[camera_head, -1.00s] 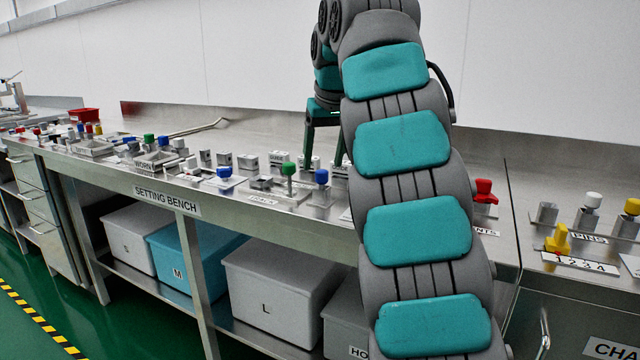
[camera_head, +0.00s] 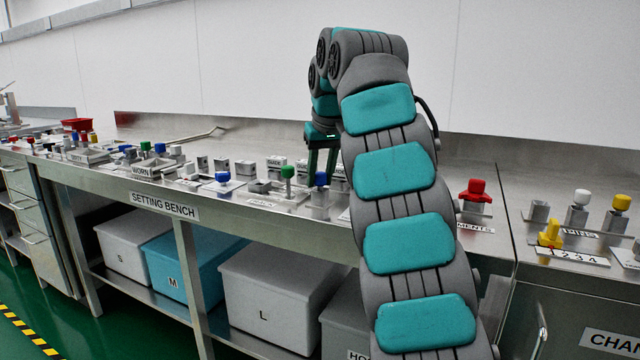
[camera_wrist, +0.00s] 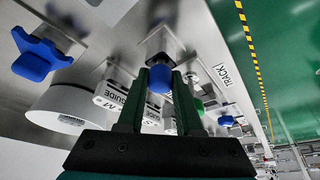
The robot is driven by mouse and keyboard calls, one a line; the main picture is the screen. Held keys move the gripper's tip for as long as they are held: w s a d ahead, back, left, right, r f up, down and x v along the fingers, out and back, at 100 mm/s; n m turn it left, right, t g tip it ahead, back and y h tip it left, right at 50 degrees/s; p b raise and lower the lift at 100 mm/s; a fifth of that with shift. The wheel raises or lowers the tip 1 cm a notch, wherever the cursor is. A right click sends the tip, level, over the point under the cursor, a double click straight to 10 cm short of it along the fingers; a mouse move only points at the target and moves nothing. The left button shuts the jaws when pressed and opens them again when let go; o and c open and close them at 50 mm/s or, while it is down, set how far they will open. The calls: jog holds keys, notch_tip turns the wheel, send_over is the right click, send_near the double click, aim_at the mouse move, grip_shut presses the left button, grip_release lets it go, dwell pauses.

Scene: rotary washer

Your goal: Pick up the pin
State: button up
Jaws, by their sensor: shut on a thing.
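The pin with a blue head (camera_head: 321,179) stands upright at a grey metal block (camera_head: 320,200) on the setting bench (camera_head: 250,233). My gripper (camera_head: 321,176) reaches down over it with its green fingers on either side of the head. In the wrist view the blue head (camera_wrist: 159,79) sits between the fingertips of my gripper (camera_wrist: 160,73), which is shut on it. The grey block (camera_wrist: 163,45) lies just beyond the head there. The pin's shank is hidden.
A green-headed piece (camera_head: 288,172) and a low blue-topped piece (camera_head: 222,177) stand to the left. A red-topped piece (camera_head: 475,190) is right of my arm. In the wrist view a blue knob (camera_wrist: 42,58) and a white round part (camera_wrist: 72,108) lie close on the left.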

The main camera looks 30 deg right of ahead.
grip_shut()
jog(key=shift+r, duration=0.1)
dwell(0.4)
